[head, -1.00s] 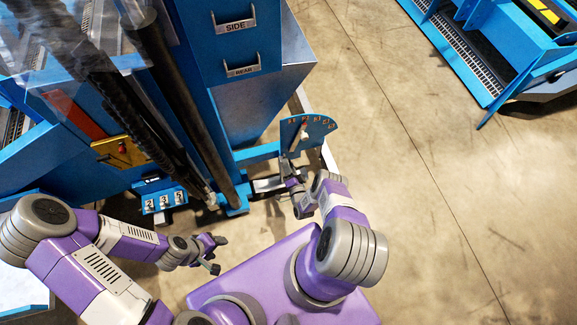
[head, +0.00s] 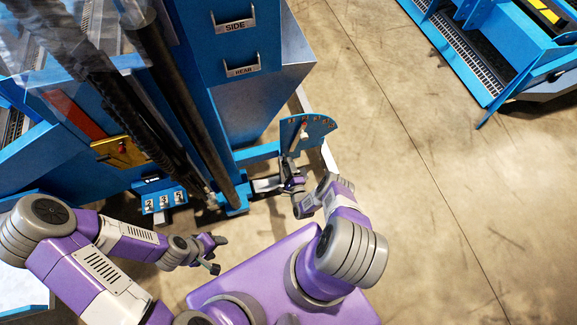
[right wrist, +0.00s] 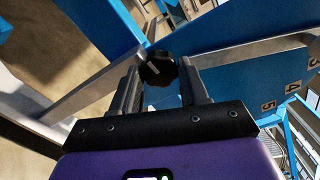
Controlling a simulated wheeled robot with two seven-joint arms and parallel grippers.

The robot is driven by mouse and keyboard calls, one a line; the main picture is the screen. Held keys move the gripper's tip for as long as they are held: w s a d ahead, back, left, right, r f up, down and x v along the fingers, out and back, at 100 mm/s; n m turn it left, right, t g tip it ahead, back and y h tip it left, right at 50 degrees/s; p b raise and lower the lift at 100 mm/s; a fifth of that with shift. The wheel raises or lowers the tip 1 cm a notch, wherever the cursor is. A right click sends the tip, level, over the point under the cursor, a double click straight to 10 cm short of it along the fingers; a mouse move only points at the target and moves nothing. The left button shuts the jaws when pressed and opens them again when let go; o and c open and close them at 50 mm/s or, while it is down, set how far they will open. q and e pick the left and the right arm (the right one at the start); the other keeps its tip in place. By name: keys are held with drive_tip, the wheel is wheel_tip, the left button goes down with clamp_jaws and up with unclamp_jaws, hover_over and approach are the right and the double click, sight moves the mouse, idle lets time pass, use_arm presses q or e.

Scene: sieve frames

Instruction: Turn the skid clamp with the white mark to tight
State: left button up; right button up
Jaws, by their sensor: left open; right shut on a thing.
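A black knob (right wrist: 158,70) with a white mark line across its face sits between the fingertips of my right gripper (right wrist: 159,66) in the right wrist view. The fingers are shut on it from both sides. In the head view my right gripper (head: 290,183) is just below the blue scale plate (head: 313,131) with orange numbers, and the knob is too small or hidden there to tell. My left gripper (head: 215,254) is open and empty, above the floor at the lower middle.
A tall blue machine with "SIDE" (head: 236,24) and "REAR" labels stands behind. A blue block with number tags (head: 164,198) is left of the dark posts. Another blue machine (head: 500,50) is at upper right. The concrete floor (head: 460,200) on the right is clear.

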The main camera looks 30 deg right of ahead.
drive_tip(key=shift+m, duration=0.7)
drive_tip(key=o, duration=1.1)
drive_tip(key=shift+c, duration=0.2)
